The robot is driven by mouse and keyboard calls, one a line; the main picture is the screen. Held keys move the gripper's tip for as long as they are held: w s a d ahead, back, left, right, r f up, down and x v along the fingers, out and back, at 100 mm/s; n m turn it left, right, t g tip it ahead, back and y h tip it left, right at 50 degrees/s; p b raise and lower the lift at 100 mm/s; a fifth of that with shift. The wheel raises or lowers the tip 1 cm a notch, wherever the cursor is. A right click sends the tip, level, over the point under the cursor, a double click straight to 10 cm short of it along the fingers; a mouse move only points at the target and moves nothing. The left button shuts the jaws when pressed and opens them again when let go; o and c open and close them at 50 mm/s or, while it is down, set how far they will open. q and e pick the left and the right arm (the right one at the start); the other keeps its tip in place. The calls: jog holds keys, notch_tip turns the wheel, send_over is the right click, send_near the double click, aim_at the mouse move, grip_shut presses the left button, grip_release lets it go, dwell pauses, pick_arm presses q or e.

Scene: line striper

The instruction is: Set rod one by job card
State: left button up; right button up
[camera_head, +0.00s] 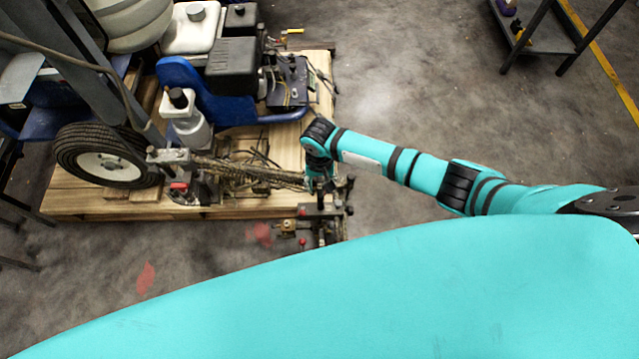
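The line striper (215,104) stands on a wooden pallet (120,203) at the upper left. A dirty rod-like bar (250,175) runs from the striper's wheel side toward the right. It ends near a cluster of clamps, levers and red knobs (318,228) just past the pallet's front edge. My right arm reaches in from the right, and my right gripper (320,186) points down at the bar's right end, by the cluster. Its fingers are too small and dark to tell open from shut, or touching from apart. My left gripper is not in view. I cannot make out a job card.
A black tyre with a white hub (103,167) is at the pallet's left. A dark-legged stand (545,35) is at the upper right, near a yellow floor line (605,62). Concrete floor (420,100) between is clear. My own teal bodywork hides the bottom.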

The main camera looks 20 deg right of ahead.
jog(key=shift+f, duration=0.7)
grip_shut()
